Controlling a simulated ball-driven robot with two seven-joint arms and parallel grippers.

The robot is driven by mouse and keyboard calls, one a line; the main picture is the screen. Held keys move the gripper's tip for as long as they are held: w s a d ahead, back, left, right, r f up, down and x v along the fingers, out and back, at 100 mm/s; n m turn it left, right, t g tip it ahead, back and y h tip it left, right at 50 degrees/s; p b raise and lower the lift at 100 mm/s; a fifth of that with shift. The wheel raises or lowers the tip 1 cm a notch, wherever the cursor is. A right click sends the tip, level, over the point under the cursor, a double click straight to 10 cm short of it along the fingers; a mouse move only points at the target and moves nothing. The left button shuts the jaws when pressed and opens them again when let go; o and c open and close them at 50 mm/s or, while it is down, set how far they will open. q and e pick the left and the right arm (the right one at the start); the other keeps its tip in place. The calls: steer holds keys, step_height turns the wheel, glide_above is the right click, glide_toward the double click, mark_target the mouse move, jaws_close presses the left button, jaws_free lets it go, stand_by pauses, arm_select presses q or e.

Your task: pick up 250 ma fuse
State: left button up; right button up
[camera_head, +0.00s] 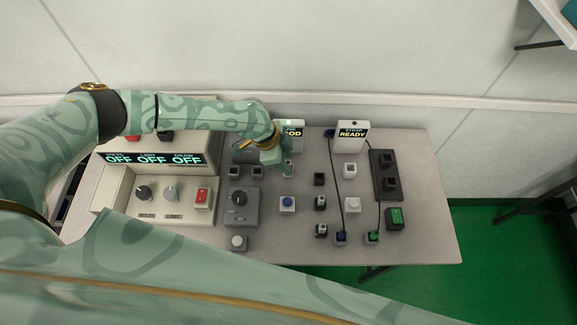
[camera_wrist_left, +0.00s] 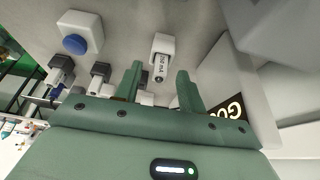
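A small pale, upright piece (camera_wrist_left: 161,56) with a printed label shows in the left wrist view. The label is too small to read surely, so I cannot confirm that it is the 250 mA fuse. My left gripper (camera_wrist_left: 157,82) is open, with its two green fingers apart and the labelled piece just beyond and between the tips. In the head view the left gripper (camera_head: 285,168) is low over the table's middle, left of the black holders, and partly hides what is under it. My right gripper is not in view.
A white block with a blue button (camera_head: 287,204) stands in front of the gripper. Black holders (camera_head: 319,179) stand to its right. A sign (camera_head: 293,135) is close behind, and a grey knob box (camera_head: 241,206) is at left. Bare table (camera_head: 425,170) lies at far right.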

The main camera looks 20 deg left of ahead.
arm_select(q)
jaws_close()
steer(key=shift+r, duration=0.1)
